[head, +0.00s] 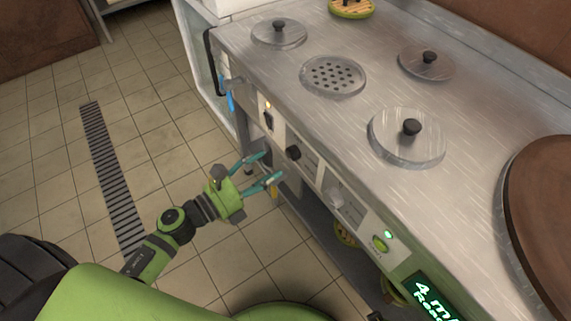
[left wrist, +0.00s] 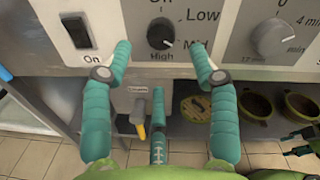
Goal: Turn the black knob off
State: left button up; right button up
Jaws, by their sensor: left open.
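The black knob (head: 293,153) sits on the front panel of the steel cooker. In the left wrist view the knob (left wrist: 160,32) has a small white mark at its lower right, between the printed High and Mid. The label above it is cut off. My left gripper (head: 271,167) is open and empty, just in front of the panel and close to the knob. In the left wrist view the gripper's fingers (left wrist: 162,62) stand apart on both sides below the knob, with a third finger lower down. I see no clear contact.
A black rocker switch (left wrist: 77,31) marked On is left of the knob. A pale timer knob (left wrist: 272,37) is to its right. A green button (head: 381,244) and a lit display (head: 437,302) are further along. Lidded wells cover the top. Tiled floor (head: 60,180) is open at left.

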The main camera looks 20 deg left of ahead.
aim_at(289, 156)
pick_arm(q)
jog(key=x, duration=0.5)
jog(key=shift+s+d+r+p, duration=0.15)
jog(key=shift+r+p, duration=0.1)
jog(key=shift+p, duration=0.1)
jog(key=shift+x, duration=0.8)
jog(key=shift+f, duration=0.1)
jog(key=c, duration=1.1)
